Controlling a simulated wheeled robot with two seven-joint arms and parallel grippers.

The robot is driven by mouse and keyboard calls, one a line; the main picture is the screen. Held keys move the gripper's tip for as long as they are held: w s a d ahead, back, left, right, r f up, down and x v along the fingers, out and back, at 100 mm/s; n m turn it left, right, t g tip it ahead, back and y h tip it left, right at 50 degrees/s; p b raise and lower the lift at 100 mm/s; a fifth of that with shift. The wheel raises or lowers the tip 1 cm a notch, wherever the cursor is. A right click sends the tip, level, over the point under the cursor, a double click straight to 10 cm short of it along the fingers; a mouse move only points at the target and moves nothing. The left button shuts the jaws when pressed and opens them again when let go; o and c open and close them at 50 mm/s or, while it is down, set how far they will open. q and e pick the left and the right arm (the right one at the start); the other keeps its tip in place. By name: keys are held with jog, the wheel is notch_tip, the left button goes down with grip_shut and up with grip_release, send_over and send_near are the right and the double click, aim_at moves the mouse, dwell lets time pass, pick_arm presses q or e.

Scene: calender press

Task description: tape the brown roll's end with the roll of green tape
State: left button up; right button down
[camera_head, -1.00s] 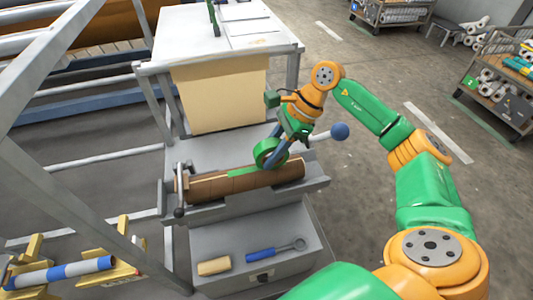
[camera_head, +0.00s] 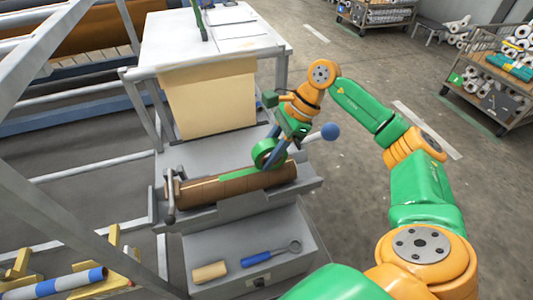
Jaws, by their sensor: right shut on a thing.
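The brown roll (camera_head: 232,187) lies in a grey trough on the stand. The roll of green tape (camera_head: 263,154) is upright above the right part of the brown roll. My right gripper (camera_head: 275,152) is shut on the green tape roll. The gripper partly hides the tape roll, and I cannot tell whether the tape roll touches the brown roll. My left gripper is not in view.
A lever with a blue ball knob (camera_head: 329,131) stands right of the gripper. A metal crank (camera_head: 170,191) is at the trough's left end.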

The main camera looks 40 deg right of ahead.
aim_at(271, 142)
jog(key=shift+s+d+f, duration=0.15)
jog(key=shift+d, duration=0.25)
jog(key=shift+s+d, duration=0.1)
jog(key=shift+d, duration=0.1)
jog(key=shift+d, duration=0.45)
notch_tip(271, 142, up, 7)
jog(key=p, duration=0.5)
jog(key=shift+f, duration=0.3)
